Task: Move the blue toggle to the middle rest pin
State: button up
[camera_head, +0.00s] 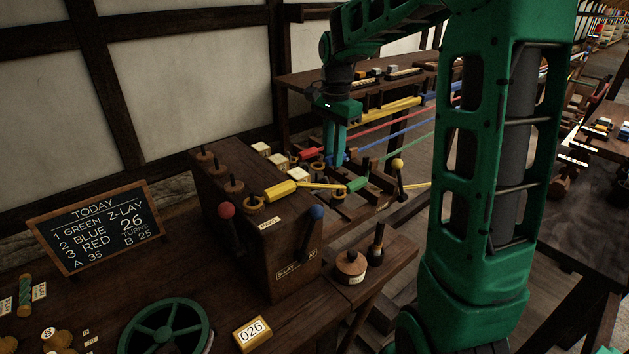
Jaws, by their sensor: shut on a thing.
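The blue toggle (338,160) is a small blue piece low at the tips of my gripper (333,152). My green gripper points straight down and is shut on the blue toggle, whose ends show only partly past the fingers. A red toggle (308,153) lies just left of it, and a green toggle (358,184) lies nearer, to the right. A yellow toggle (281,190) lies at the top of the dark wooden box (285,262). Which pin is the middle rest pin is too small and crowded to tell.
The box carries a red-knobbed lever (227,212), a blue-knobbed lever (317,213) and several upright pegs. A yellow-knobbed lever (398,166) stands right of the green toggle. Coloured strands stretch back to the right. A chalkboard (96,227) stands on the bench at left.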

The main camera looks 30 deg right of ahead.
jog(key=shift+f, duration=0.2)
jog(key=shift+f, duration=1.3)
jog(key=shift+f, duration=0.15)
jog(key=o, duration=1)
jog(key=shift+c, duration=0.2)
jog(key=shift+r, duration=4.05)
